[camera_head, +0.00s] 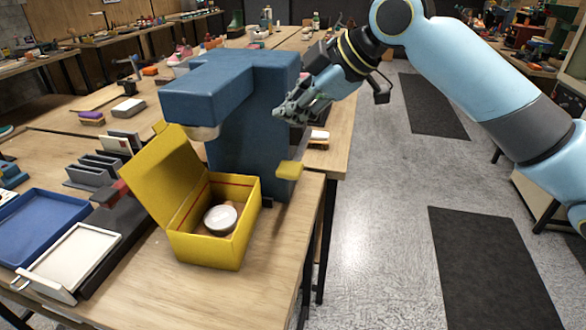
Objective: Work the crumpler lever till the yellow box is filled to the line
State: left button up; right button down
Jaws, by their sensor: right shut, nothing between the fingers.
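The blue crumpler (245,110) stands on the wooden table, its head with a pale round outlet (203,132) overhanging the yellow box (205,250). The box is open, its lid (158,172) tilted back to the left. A red line runs along the inside walls near the rim. A white round piece (220,218) lies low in the box, below that line. The crumpler lever with its yellow paddle (289,170) hangs low on the machine's right side. My right gripper (284,112) is shut and empty, above the paddle beside the blue body. My left gripper is out of view.
Left of the box are a blue tray (40,226), a white tray (78,258) and a grey rack (97,170). A brush-like item (318,137) lies behind the lever. The table's front right is bare; open floor with dark mats (490,262) lies to the right.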

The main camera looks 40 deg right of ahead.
jog(key=b, duration=0.3)
send_over(291, 161)
notch_tip(291, 161, down, 4)
jog(key=shift+f, duration=0.15)
jog(key=shift+f+b, duration=0.55)
jog(key=shift+f, duration=0.25)
dwell(0.4)
jog(key=shift+f, duration=0.4)
